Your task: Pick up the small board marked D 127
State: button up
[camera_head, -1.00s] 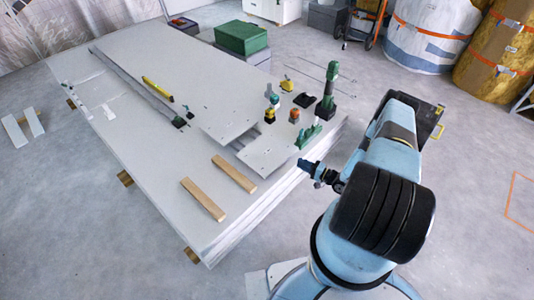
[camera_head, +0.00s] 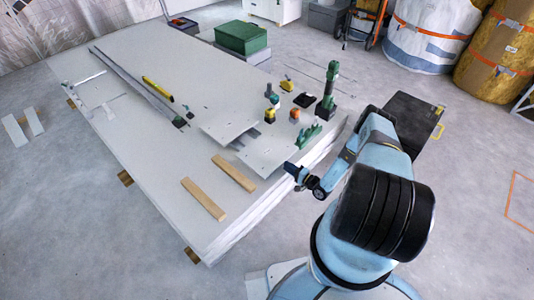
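A small pale grey board (camera_head: 262,158) lies on top of the large panel stack, near its right front edge. No marking on it is legible at this size, so I cannot tell that it reads D 127. Green and orange tools sit at its upper right side. My gripper (camera_head: 289,168) is beside the board's right edge, low over the stack's edge. I cannot tell whether it touches the board. Its fingers are too small to tell whether they are open or shut.
The large panel stack (camera_head: 120,125) fills the middle. A larger loose sheet (camera_head: 225,122) lies behind the small board. Two wooden strips (camera_head: 233,173) lie in front. A green upright tool (camera_head: 331,85) stands at the right. A green box (camera_head: 241,37) is at the back. The right floor is mostly free.

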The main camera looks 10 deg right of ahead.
aim_at(280, 162)
jog(key=shift+x, duration=2.7)
jog(key=shift+s+a+f, duration=0.1)
jog(key=shift+f, duration=0.05)
jog(key=shift+c, duration=0.4)
grip_shut()
